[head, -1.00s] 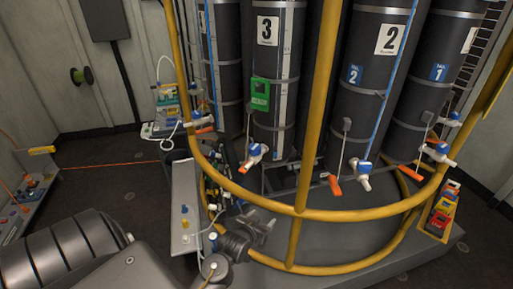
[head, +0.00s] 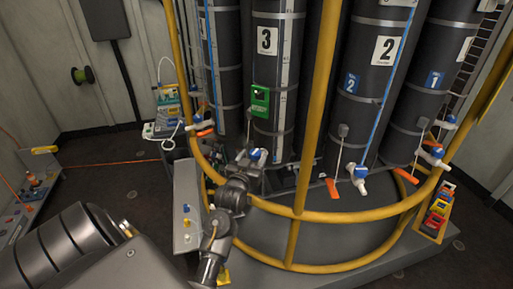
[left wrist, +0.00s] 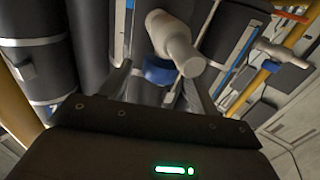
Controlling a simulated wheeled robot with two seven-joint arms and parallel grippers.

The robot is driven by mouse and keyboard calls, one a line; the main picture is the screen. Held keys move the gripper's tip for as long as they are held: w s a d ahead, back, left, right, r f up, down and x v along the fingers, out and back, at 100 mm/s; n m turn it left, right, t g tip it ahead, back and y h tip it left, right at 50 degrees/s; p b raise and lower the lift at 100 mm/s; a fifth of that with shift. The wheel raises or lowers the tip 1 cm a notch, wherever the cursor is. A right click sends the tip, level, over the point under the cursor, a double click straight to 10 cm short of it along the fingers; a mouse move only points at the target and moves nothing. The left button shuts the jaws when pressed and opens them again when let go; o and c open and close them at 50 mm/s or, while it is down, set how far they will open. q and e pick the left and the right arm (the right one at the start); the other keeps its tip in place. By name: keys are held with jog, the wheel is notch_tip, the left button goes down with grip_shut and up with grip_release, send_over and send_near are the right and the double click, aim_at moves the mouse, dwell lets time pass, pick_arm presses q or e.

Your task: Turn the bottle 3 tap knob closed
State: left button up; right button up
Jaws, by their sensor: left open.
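Bottle 3 (head: 266,75) is a tall dark cylinder with a white "3" label behind the yellow rail. Its tap (head: 258,153), white with a blue knob, sits low on its front, partly covered by my left gripper (head: 247,160). In the left wrist view the white tap body (left wrist: 178,45) is above and the blue knob (left wrist: 160,72) shows between my open fingers. I cannot tell whether either finger touches it. The fingers hold nothing visibly gripped. The orange piece beside this tap is hidden. My right gripper is not in view.
The yellow rail (head: 300,213) curves around the bottles, and my left arm reaches across it. Bottle 2's tap (head: 357,174) with an orange piece (head: 332,188) is to the right. A grey bench (head: 187,205) stands at left of my forearm.

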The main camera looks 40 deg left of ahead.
aim_at(257, 149)
pick_arm(q)
jog(key=shift+p+x, duration=0.45)
jog(key=shift+x, duration=1.85)
jog(key=c, duration=1)
